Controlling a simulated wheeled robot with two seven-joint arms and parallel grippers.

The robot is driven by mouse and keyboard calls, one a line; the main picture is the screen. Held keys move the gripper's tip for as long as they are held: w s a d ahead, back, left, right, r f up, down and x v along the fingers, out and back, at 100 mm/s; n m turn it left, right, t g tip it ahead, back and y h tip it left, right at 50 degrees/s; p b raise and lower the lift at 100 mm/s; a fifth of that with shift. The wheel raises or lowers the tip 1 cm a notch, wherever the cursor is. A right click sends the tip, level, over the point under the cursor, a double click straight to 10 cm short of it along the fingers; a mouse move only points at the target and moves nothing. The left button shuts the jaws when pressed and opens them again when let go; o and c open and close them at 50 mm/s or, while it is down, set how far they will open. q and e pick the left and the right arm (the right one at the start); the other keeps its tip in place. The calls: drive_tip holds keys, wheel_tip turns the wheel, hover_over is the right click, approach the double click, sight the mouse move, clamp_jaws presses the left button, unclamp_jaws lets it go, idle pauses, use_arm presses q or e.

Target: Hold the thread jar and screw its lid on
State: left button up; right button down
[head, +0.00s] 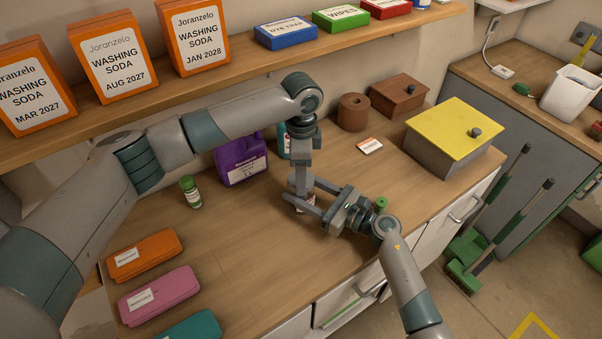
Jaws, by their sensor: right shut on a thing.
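A small pale jar (305,207), apparently the thread jar, stands on the counter, mostly hidden by my grippers. My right gripper (304,193) reaches in from the right, its two fingers on either side of the jar, shut on it. My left gripper (301,190) points straight down from above, over the jar and between the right fingers. Its fingertips and anything between them are hidden, so I cannot tell whether it is open or holds the lid. A green round piece (380,204) shows just behind my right wrist; I cannot tell what it is.
A green-capped bottle (191,192), a purple jug (240,160) and a teal container (286,143) stand to the left and behind. Pouches (145,255) lie front left.

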use_arm(q)
drive_tip(key=m, duration=0.6)
drive_tip(key=o, duration=1.2)
drive_tip(key=shift+r, duration=2.25)
